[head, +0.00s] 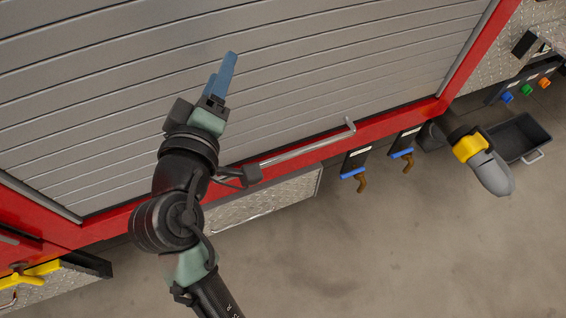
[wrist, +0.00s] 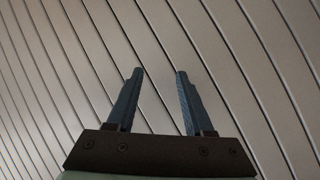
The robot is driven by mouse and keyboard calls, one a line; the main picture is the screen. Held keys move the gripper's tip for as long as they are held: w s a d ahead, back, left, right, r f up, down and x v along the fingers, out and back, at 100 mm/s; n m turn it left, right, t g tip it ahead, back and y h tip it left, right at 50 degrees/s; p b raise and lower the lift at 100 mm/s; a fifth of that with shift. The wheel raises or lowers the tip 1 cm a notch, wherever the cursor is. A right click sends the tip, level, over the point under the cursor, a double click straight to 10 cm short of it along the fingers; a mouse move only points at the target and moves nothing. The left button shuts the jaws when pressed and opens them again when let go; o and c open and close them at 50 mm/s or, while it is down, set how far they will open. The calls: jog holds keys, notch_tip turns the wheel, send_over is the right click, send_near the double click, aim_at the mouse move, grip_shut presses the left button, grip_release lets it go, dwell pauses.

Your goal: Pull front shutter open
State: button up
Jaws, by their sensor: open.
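The front shutter (head: 330,50) is a closed grey slatted panel in a red frame, filling the upper part of the head view. Its slats (wrist: 230,40) also fill the wrist view. A silver bar handle (head: 305,152) runs along the shutter's bottom edge, with a bent end at the right; its left part is hidden behind my arm. My gripper (head: 226,75) is in front of the slats, above and left of the handle. In the wrist view, its two blue fingers (wrist: 155,75) are apart with nothing between them. The handle does not show in the wrist view.
Below the red sill hang two blue valve levers (head: 354,174) with brown ends. A grey and yellow nozzle (head: 480,160), a dark tray (head: 518,138) and coloured knobs (head: 526,90) are at the right. Yellow parts (head: 35,272) sit at the lower left. The floor (head: 400,255) is clear.

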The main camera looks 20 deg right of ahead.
notch_tip(320, 180, down, 16)
jog(key=s+d+n+g+h+b, duration=0.1)
jog(key=s+n+g+b, duration=0.15)
jog(key=b, duration=0.25)
jog(key=n+g+h+b, duration=0.1)
jog(key=n+h+b, duration=0.2)
jog(key=b, duration=0.4)
send_near(285, 156)
jog(key=b+x, duration=0.1)
jog(key=x, duration=0.5)
jog(key=f+b+x, duration=0.1)
jog(key=x, duration=0.3)
jog(key=shift+b, duration=0.35)
grip_shut()
